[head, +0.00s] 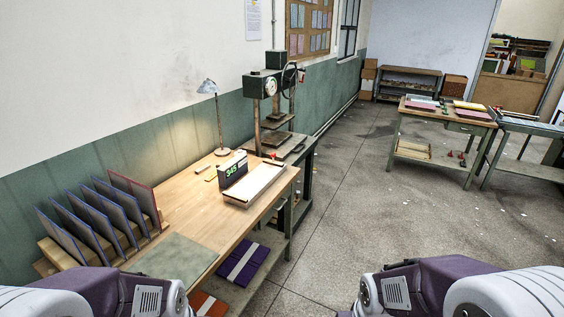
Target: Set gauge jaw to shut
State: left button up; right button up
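No part in this view is clearly recognisable as the gauge jaw. A black box with a lit green number display (233,171) stands on the wooden workbench (190,215), beside a cream-coloured tray (262,186). Behind it is a dark green machine with a round dial (270,89) and a handwheel (290,76). A small red part (274,156) shows near the bench's far edge. Whether any of these has a jaw, open or shut, I cannot tell. Parts of my two arms show at the bottom corners, but neither gripper is in view.
A desk lamp (212,112) and a rack of upright boards (104,214) stand on the bench, with a green mat (175,259) in front. Purple stacks (247,264) lie on the shelf below. The floor (345,220) to the right is open, up to another worktable (440,118).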

aim_at(273, 162)
jog(key=i+l+u, duration=0.2)
jog(key=i, duration=0.15)
jog(key=i+l+u, duration=0.35)
jog(key=i+l, duration=0.25)
jog(key=i+l+u, duration=0.4)
jog(key=l, duration=0.35)
jog(key=i+l+u, duration=0.2)
jog(key=i+l, duration=0.15)
jog(key=i+l+u, duration=0.2)
jog(key=l, duration=0.35)
